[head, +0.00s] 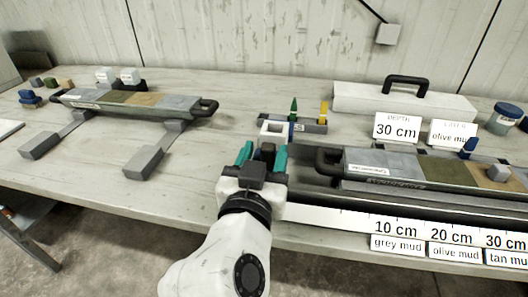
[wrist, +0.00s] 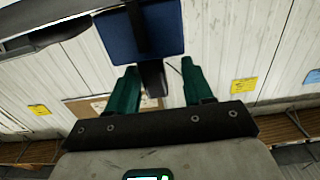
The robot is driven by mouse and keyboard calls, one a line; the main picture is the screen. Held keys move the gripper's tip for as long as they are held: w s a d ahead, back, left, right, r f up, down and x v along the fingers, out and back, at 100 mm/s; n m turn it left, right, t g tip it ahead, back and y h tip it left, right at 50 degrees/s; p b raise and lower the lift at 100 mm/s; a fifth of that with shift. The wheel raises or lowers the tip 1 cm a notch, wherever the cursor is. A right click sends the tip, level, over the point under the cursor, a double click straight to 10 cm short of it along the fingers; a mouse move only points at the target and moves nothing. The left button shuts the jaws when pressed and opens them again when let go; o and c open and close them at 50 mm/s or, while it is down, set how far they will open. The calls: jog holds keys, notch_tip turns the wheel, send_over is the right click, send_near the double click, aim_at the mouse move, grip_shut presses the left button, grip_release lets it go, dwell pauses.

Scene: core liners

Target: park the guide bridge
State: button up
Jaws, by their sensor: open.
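I cannot tell for certain which piece is the guide bridge. A long white bar (head: 350,98) with a black arched handle (head: 406,80) lies at the back right in the head view. My gripper (head: 265,154) is over the front of the table, left of the right-hand core liner (head: 365,160) and its black end handle. Its teal fingers are apart. In the wrist view the open gripper (wrist: 158,70) has a dark upright piece between its fingers and a blue square piece (wrist: 165,28) beyond; whether they touch is unclear. The bar lies well beyond the gripper.
Another liner (head: 178,103) rests on grey blocks at left. A small rack (head: 308,126) with green and yellow tools stands behind my gripper. Label cards (head: 395,127), a blue-lidded jar (head: 503,119) and a white scale strip (head: 345,221) are at right. The table's middle left is clear.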

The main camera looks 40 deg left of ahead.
jog(key=v, duration=1)
dwell(0.3)
